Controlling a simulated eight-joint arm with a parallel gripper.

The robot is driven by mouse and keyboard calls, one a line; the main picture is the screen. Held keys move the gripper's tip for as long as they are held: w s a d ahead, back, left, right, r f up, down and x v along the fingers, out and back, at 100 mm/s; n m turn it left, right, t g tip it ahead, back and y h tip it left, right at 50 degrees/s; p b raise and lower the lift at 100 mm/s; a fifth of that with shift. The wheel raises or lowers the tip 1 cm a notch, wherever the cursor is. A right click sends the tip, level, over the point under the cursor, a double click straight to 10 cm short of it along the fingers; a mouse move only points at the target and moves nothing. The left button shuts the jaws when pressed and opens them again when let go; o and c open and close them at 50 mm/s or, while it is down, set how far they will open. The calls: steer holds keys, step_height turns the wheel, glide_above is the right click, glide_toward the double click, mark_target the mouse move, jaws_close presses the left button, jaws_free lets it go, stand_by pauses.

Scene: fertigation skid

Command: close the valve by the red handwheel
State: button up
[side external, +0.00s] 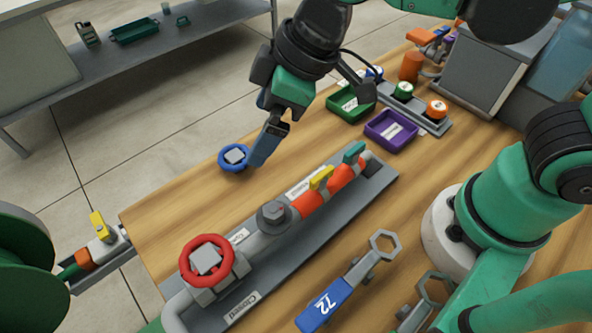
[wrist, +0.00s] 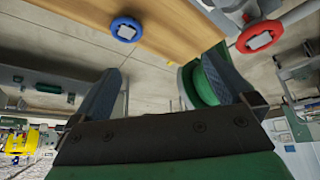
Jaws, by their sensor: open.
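The red handwheel (side external: 185,262) with a square grey hub is on the pipe assembly at the lower left of the side view. It also shows at the upper right of the wrist view (wrist: 243,43). A small label reading "Closed" (side external: 241,305) is on the grey base plate beside it. My gripper (side external: 263,150) is open and empty above the table, up and right of the red handwheel and well apart from it. In the wrist view its two fingers (wrist: 165,62) are spread with nothing between them.
A blue handwheel (side external: 224,166) lies near my fingers in the side view. The pipe has a yellow lever (side external: 321,178) and a teal lever (side external: 354,153). A blue-handled T2 wrench (side external: 325,305) lies in front. Green (side external: 341,112) and purple (side external: 378,138) trays stand behind.

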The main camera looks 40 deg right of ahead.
mark_target(208, 253)
steer(key=s+a+n+g, duration=0.1)
steer(key=s+a+n, duration=0.1)
steer(key=a, duration=0.1)
steer(key=s+a+n+g, duration=0.1)
steer(key=s+a+n, duration=0.1)
steer(key=a, duration=0.2)
steer(key=s+a+f+n, duration=0.1)
steer(key=s+a+n, duration=0.1)
steer(key=a, duration=0.1)
steer(key=shift+a+g+y, duration=0.15)
steer(key=shift+g+y, duration=0.15)
steer(key=shift+g, duration=0.1)
steer(key=shift+s+a+f, duration=0.1)
steer(key=shift+a+f, duration=0.1)
steer(key=shift+f, duration=0.05)
steer(key=shift+x, duration=2.55)
steer(key=c, duration=1.2)
steer(key=shift+o, duration=0.2)
steer(key=m+t, duration=0.1)
steer(key=m, duration=0.2)
steer(key=m+t+h, duration=0.1)
steer(key=m, duration=0.2)
steer(key=shift+d, duration=0.1)
